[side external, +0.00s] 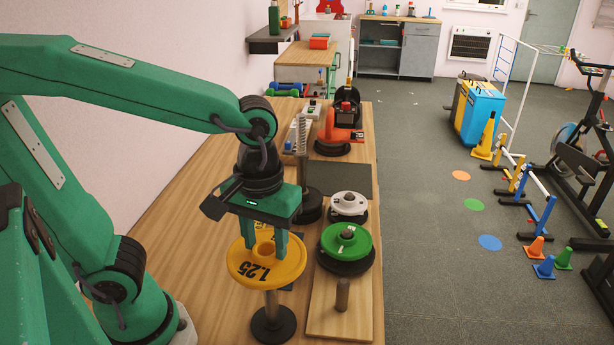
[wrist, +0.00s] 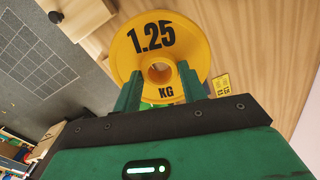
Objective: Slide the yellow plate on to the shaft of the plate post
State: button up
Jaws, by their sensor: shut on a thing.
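The yellow plate (side external: 262,275), marked 1.25, is held roughly level in the side view. My gripper (side external: 266,243) points down and is shut on its raised centre hub; the wrist view also shows the yellow plate (wrist: 192,45) between the fingertips (wrist: 160,76). The plate hides the shaft's top. I cannot tell whether the tip is in the hole; the wrist view shows no shaft clearly through it.
A wooden board right of the post carries a green plate (side external: 361,245), a white plate (side external: 348,204) and a bare short peg (side external: 342,295). A post with a coiled spring (side external: 303,135) stands behind my gripper. An orange-and-black device (side external: 340,132) is farther back. Bench left of the post is clear.

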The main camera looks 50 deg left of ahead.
aim_at(272, 295)
jog(key=shift+f, duration=1.1)
jog(key=shift+w+f, duration=0.1)
jog(key=shift+f, duration=5.75)
dwell(1.0)
